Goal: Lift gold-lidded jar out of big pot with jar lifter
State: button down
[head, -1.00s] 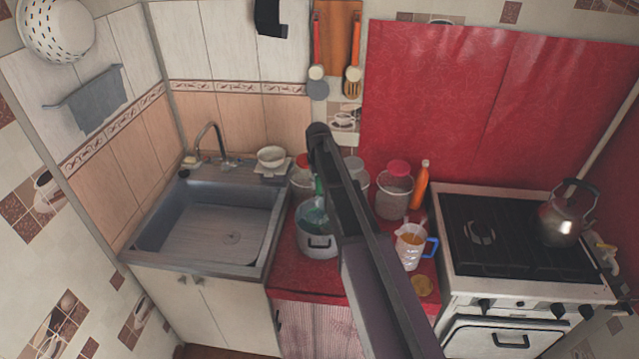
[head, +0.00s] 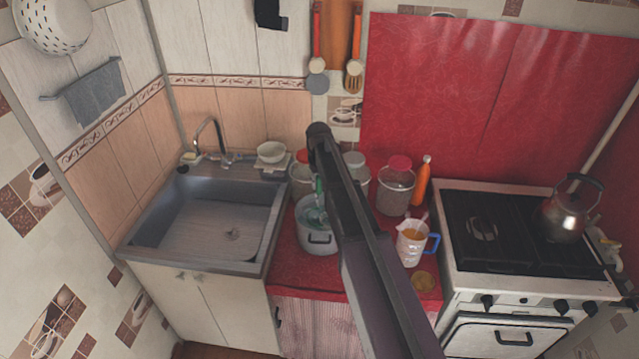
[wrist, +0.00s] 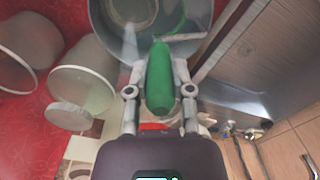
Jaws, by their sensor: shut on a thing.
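The big pot (head: 318,240) is a grey pot with a dark handle, standing on the red counter beside the sink. In the wrist view the pot (wrist: 103,22) is open at the top of the picture, just beyond my fingertips. My gripper (wrist: 160,68) is shut on the green handle of the jar lifter (wrist: 160,85). The lifter (head: 319,188) also shows upright above the pot, its lower end at or inside the rim. A round form inside the pot may be the jar, but its gold lid cannot be made out. My arm hides part of the pot.
Behind are a red-lidded container (head: 396,190) and an orange bottle (head: 422,182). The sink (head: 210,220) is left; the stove (head: 500,235) with kettle (head: 563,217) is right.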

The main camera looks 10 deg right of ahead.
jog(key=shift+d, duration=2.65)
jog(key=shift+r+p, duration=1.1)
jog(key=shift+p, duration=0.05)
dwell(1.6)
